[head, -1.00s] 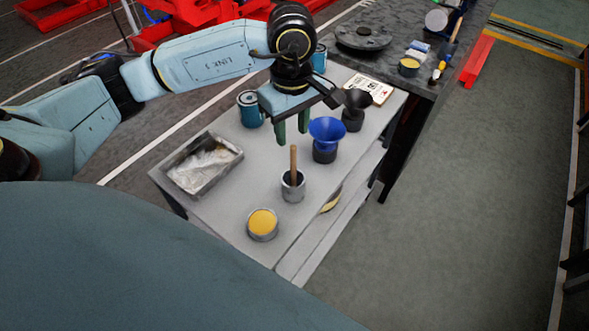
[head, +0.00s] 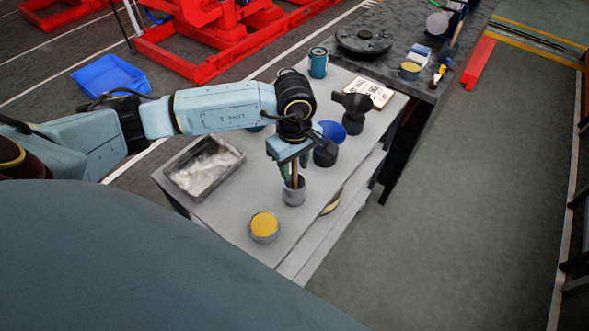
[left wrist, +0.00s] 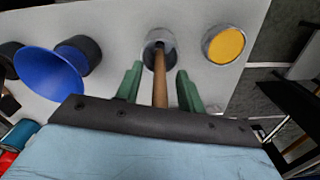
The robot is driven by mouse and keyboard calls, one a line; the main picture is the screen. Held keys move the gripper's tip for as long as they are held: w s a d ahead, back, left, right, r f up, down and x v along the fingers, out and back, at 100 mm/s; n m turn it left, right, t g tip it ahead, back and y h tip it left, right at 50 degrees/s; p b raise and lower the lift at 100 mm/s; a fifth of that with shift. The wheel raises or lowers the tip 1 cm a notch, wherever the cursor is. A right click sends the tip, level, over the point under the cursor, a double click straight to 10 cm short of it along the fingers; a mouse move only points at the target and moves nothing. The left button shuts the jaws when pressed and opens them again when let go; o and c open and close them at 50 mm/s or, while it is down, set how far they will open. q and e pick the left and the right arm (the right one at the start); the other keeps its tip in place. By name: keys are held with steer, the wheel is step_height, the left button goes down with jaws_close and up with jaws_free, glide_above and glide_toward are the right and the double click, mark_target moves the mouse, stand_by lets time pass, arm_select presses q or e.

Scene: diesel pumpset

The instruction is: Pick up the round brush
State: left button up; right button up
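The round brush stands handle up in a small grey metal cup (head: 294,192). Its wooden handle (head: 295,172) shows just below my left gripper; its head is hidden inside the cup. My left gripper (head: 294,166) points down over the cup with its green fingers apart. In the left wrist view the handle (left wrist: 160,88) runs between the two fingers, with a gap on each side, toward the cup (left wrist: 159,47). The gripper is open around the handle and does not appear to touch it. My right gripper is not in view.
A metal tray (head: 205,166) lies left, a teal can (head: 318,62) at the back.

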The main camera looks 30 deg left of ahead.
arm_select(q)
steer(key=shift+c, duration=0.5)
jaws_close()
steer(key=shift+r, duration=0.1)
